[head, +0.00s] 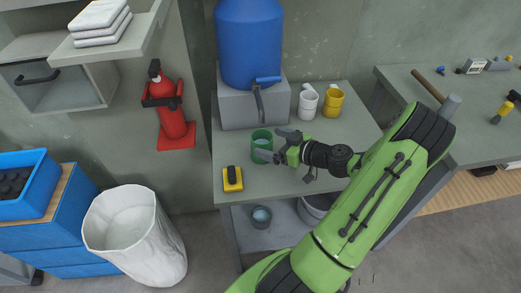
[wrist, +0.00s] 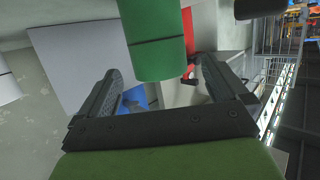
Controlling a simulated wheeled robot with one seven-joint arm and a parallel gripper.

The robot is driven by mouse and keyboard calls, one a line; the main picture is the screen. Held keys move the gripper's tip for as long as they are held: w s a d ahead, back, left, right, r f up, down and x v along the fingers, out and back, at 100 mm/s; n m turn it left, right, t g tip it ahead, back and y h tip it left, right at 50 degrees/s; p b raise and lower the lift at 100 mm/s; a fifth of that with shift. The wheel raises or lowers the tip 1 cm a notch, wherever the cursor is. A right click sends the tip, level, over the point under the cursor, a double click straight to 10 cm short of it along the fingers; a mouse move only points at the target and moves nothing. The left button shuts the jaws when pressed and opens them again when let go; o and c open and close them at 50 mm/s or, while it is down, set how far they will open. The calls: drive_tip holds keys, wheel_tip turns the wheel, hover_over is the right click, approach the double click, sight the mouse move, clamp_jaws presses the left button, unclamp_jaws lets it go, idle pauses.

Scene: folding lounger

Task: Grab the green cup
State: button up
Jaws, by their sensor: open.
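The green cup (head: 262,137) stands upright on the grey-green table, near its left side and in front of the grey box. My gripper (head: 268,144) is open and comes at the cup from the right, with its fingertips close to the cup's side. In the wrist view the cup (wrist: 158,48) appears at the top, in line with the gap between the fingers of my gripper (wrist: 163,67). The fingers are not closed on it. I cannot tell whether the cup is touching either finger. Part of the cup's right side is hidden by the gripper in the head view.
A blue water barrel (head: 250,45) with a tap sits on the grey box (head: 237,108) behind the cup. White (head: 308,101) and yellow (head: 333,102) mugs stand at the back right. A yellow-and-black object (head: 232,180) lies at the front left edge. A red extinguisher (head: 171,115) hangs on the wall.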

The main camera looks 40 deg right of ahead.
sight(254, 136)
drive_tip(key=x, duration=0.6)
drive_tip(key=shift+w, duration=0.25)
drive_tip(key=shift+r, duration=0.1)
drive_tip(key=c, duration=1.3)
